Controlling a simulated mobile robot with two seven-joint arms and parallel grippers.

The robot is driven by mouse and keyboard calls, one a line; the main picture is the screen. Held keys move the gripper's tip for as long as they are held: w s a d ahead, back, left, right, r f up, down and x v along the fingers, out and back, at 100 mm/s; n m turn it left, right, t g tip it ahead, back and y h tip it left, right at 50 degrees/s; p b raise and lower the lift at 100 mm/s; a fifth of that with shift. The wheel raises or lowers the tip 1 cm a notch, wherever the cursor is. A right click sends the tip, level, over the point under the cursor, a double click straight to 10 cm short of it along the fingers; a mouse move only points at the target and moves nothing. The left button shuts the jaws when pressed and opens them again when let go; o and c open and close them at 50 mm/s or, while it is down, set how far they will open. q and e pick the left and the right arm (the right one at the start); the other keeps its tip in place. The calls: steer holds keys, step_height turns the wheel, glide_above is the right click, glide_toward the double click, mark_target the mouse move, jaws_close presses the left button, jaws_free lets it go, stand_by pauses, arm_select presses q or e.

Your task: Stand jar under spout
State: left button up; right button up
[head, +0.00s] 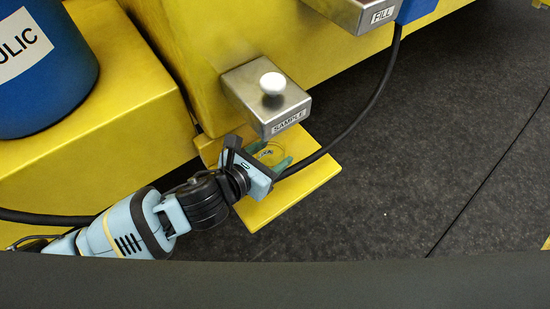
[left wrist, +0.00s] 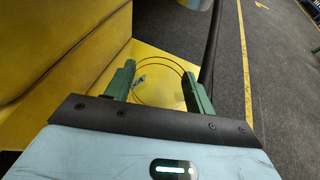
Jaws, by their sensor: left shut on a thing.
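A clear, see-through jar (head: 269,154) is between the green fingers of my left gripper (head: 271,157), just below the front of the metal SAMPLE box (head: 262,97). In the left wrist view the jar (left wrist: 160,79) shows as thin round outlines with a small pale label mark, and the gripper (left wrist: 158,82) has one finger on each side of it. The jar is over the yellow shelf (head: 300,190); I cannot tell whether its base touches it. The spout under the SAMPLE box is hidden. My right gripper is out of view.
A white knob (head: 273,83) tops the SAMPLE box. A black hose (head: 368,115) curves down past the shelf's right side. A metal FILL box (head: 362,14) is at the upper right, and a blue drum (head: 45,75) at the left. Dark floor (head: 430,150) lies open to the right.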

arm_select(q)
steer(key=shift+w+d, duration=0.4)
steer(key=shift+w+d+f+b, duration=0.1)
steer(key=shift+f+b, duration=0.35)
steer(key=shift+f, duration=1.35)
steer(key=shift+f, duration=0.15)
steer(key=o, duration=1.2)
steer(key=shift+c, duration=0.2)
steer(key=shift+r, duration=0.2)
steer(key=p+v, duration=0.1)
steer(key=v, duration=1.1)
steer(key=shift+f, duration=0.15)
